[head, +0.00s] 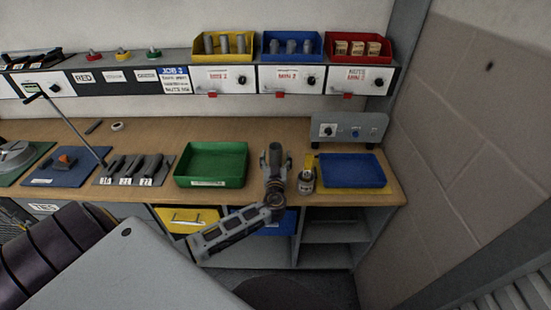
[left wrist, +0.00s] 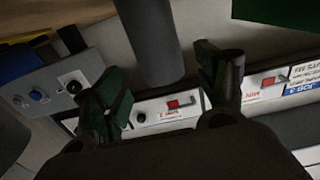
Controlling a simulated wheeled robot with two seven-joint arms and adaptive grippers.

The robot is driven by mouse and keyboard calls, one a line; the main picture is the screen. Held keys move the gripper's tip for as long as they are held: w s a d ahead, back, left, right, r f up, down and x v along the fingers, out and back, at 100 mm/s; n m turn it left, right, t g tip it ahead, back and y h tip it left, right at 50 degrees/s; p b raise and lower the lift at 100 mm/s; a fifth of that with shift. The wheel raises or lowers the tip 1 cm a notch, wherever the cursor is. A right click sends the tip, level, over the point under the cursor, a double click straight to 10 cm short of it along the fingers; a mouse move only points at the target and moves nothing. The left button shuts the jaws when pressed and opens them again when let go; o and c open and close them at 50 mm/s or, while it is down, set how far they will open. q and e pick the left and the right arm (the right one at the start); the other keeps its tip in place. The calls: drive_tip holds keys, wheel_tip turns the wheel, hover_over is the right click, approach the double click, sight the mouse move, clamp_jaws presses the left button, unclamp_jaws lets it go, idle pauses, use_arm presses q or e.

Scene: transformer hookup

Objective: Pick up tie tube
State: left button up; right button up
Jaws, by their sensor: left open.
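A dark grey tube (head: 275,153), which I take for the tie tube, stands at the bench's front, right of the green tray. My left gripper (head: 277,161) is there, its fingers open on either side of the tube. In the left wrist view the tube (left wrist: 150,40) comes down from the top edge between the spread fingers of my left gripper (left wrist: 160,65). A gap shows on both sides, so the tube looks ungripped. Its base is hidden in the head view by the gripper. My right gripper is not in view.
A green tray (head: 211,165) lies left of the gripper. A small can (head: 306,184) stands close on its right, then a blue tray (head: 351,171) with a grey control box (head: 348,130) behind. A shelf with bins (head: 223,48) runs above the bench (head: 240,130).

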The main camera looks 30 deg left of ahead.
sight(275, 152)
use_arm(q)
drive_tip(key=shift+w+a, duration=0.1)
drive_tip(key=shift+w+a+r+p, duration=0.2)
drive_tip(key=shift+w+a+p, duration=0.05)
drive_tip(key=shift+w+p, duration=0.15)
drive_tip(key=shift+p+x, duration=0.45)
drive_tip(key=shift+x, duration=1.55)
drive_tip(key=shift+c, duration=0.5)
drive_tip(key=c, duration=1)
drive_tip(key=shift+r, duration=0.15)
